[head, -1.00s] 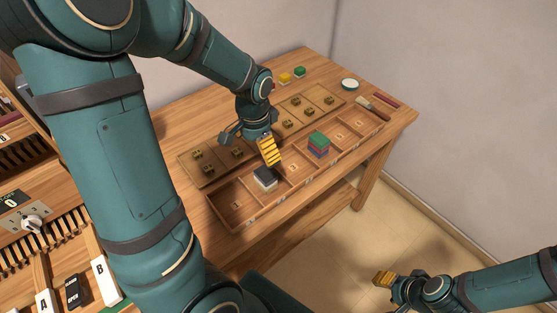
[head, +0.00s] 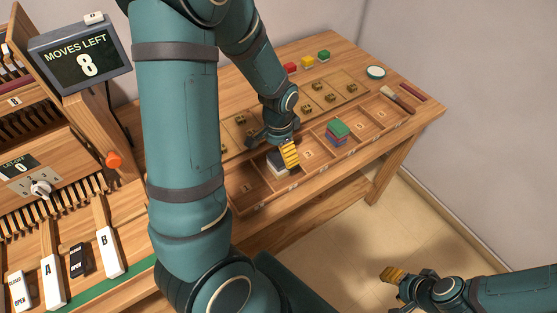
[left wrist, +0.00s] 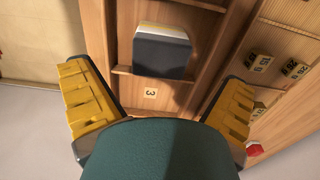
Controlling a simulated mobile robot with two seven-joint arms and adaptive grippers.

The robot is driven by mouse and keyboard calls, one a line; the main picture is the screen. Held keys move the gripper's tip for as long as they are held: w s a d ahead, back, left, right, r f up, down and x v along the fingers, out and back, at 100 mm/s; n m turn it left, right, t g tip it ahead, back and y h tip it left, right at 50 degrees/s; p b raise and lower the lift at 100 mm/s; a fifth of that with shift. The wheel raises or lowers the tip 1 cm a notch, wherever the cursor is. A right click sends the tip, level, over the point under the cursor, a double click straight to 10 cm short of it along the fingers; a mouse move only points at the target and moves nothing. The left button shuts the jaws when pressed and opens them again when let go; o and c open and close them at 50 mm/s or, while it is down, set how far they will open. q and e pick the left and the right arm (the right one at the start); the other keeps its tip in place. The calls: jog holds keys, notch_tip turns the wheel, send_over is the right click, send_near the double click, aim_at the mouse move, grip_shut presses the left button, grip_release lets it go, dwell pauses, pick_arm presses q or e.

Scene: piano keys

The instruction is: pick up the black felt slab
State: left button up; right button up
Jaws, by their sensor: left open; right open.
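The black felt slab (left wrist: 162,54) lies flat on top of a lighter slab, whose pale edge shows, in a compartment of the wooden tray (left wrist: 118,100). In the head view the slab (head: 274,158) is partly hidden by my left gripper (head: 287,152). In the left wrist view my left gripper (left wrist: 160,108) is open, its yellow fingers spread wide and apart from the slab, which sits beyond the fingertips between their lines. My right gripper (head: 393,274) is open and empty, off to the lower right over the floor.
Another compartment holds a stack with a green slab (head: 337,128) on top. Behind the tray is a board with small brass-coloured pieces (head: 318,86). Red, yellow and green blocks (head: 307,61) stand at the back. A brush (head: 398,99) lies at the right; a console with keys stands left.

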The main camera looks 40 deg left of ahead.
aim_at(279, 157)
pick_arm(q)
notch_tip(279, 157, down, 4)
jog(key=shift+r+b, duration=0.1)
jog(key=shift+b, duration=0.3)
jog(key=c, duration=0.9)
jog(key=shift+r, duration=0.1)
jog(key=shift+c, duration=0.2)
